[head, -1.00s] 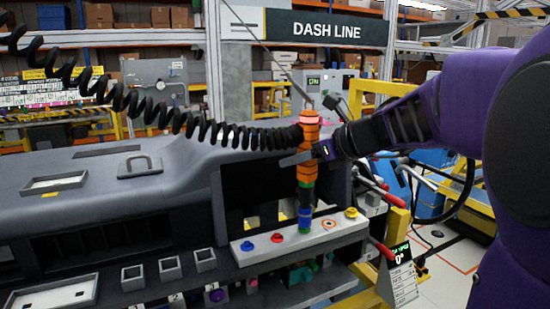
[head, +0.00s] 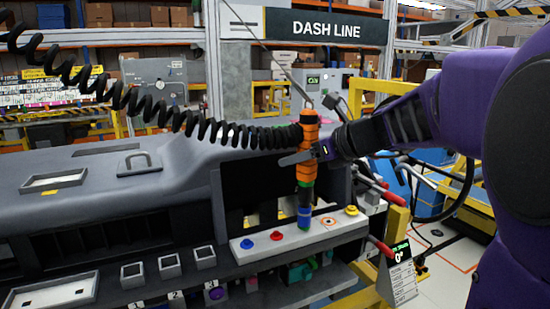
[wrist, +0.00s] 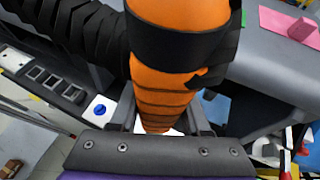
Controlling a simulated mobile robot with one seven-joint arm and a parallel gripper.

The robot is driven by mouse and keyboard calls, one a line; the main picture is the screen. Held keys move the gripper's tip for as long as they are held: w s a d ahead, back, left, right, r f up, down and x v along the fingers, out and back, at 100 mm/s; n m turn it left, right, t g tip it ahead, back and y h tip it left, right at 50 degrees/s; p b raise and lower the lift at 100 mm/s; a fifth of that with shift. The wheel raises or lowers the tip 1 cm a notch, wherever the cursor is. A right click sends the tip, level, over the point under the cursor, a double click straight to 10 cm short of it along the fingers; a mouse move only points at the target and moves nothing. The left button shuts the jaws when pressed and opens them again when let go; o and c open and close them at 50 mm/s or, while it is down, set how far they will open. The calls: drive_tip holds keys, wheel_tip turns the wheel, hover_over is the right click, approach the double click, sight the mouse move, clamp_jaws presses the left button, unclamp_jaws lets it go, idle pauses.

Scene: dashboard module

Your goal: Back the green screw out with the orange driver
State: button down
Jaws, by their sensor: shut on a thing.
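The orange driver (head: 305,172), with dark bands, stands upright at the white strip (head: 290,243) and also fills the middle of the wrist view (wrist: 160,85). My gripper (head: 308,155) is shut around its body from the right. The driver's lower end has a blue collar (head: 304,212) and meets or hovers just over the strip; I cannot tell whether it touches. The green screw is not visible; the spot under the driver is hidden. Blue (head: 247,244), red (head: 277,236) and yellow (head: 351,210) screw heads show on the strip. An orange ring mark (head: 328,222) lies right of the driver.
A black coiled cord (head: 160,112) runs from the driver's top to the upper left. The grey dashboard (head: 100,190) fills the left side. Several small square bins (head: 170,267) stand in front. Red-handled clamps (head: 378,245) and a tag (head: 402,275) are to the right.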

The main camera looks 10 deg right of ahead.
drive_tip(key=shift+f, duration=0.3)
drive_tip(key=shift+r, duration=0.1)
wheel_tip(320, 180, up, 6)
drive_tip(key=p, duration=0.6)
idle(0.4)
